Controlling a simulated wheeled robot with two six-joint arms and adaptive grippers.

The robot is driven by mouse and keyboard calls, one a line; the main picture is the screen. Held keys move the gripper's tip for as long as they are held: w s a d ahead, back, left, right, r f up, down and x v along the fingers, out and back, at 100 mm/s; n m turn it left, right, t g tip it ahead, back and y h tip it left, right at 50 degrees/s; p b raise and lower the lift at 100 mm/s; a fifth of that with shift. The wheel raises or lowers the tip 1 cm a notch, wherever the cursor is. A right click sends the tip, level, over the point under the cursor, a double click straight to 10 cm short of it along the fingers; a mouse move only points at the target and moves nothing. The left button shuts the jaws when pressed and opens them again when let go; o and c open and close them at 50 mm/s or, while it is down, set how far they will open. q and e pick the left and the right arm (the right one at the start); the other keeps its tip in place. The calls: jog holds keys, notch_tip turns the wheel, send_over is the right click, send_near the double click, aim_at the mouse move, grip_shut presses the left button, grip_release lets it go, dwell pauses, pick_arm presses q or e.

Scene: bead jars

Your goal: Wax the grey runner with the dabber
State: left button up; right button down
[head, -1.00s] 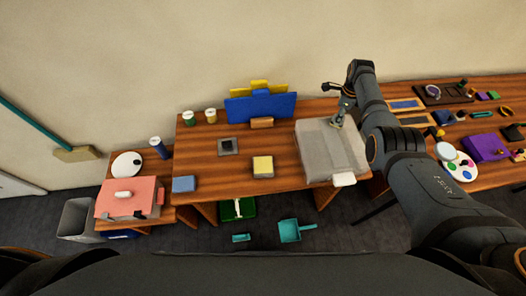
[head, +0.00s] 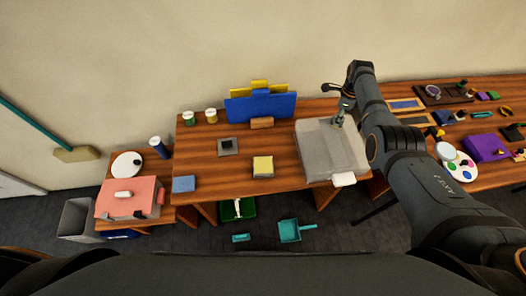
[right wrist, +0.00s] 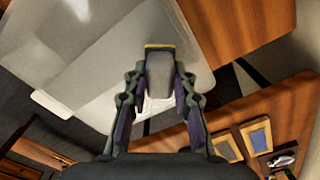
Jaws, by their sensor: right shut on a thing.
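A large light grey case (head: 330,150) sits at the right end of the middle table, with a white tab at its front edge. Its pale grey surface (right wrist: 105,55) fills much of the right wrist view. I cannot tell which part of it, if any, is the grey runner. My right gripper (head: 340,112) is over the back right part of the case. In the right wrist view it is shut on a grey block with a tan far edge, apparently the dabber (right wrist: 160,68). Whether the dabber touches the case is unclear. My left gripper is out of view.
A yellow-topped block (head: 263,166), a grey square with a black piece (head: 228,146) and a blue block (head: 184,184) lie on the table. A blue panel (head: 262,108) stands at the back. A purple box (head: 485,148) and a paint palette are on the right table.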

jog(key=shift+s+a, duration=0.15)
jog(key=shift+a, duration=0.75)
jog(key=shift+s+a, duration=0.1)
jog(key=shift+a, duration=0.75)
jog(key=shift+a+f, duration=0.1)
jog(key=shift+s+a, duration=0.15)
jog(key=shift+a, duration=0.7)
jog(key=shift+s+a, duration=0.15)
jog(key=shift+a, duration=0.65)
jog(key=shift+d, duration=0.1)
jog(key=shift+s+d, duration=0.6)
jog(key=shift+d, duration=0.35)
jog(key=shift+s+d, duration=0.55)
jog(key=shift+d, duration=0.4)
jog(key=shift+d, duration=0.1)
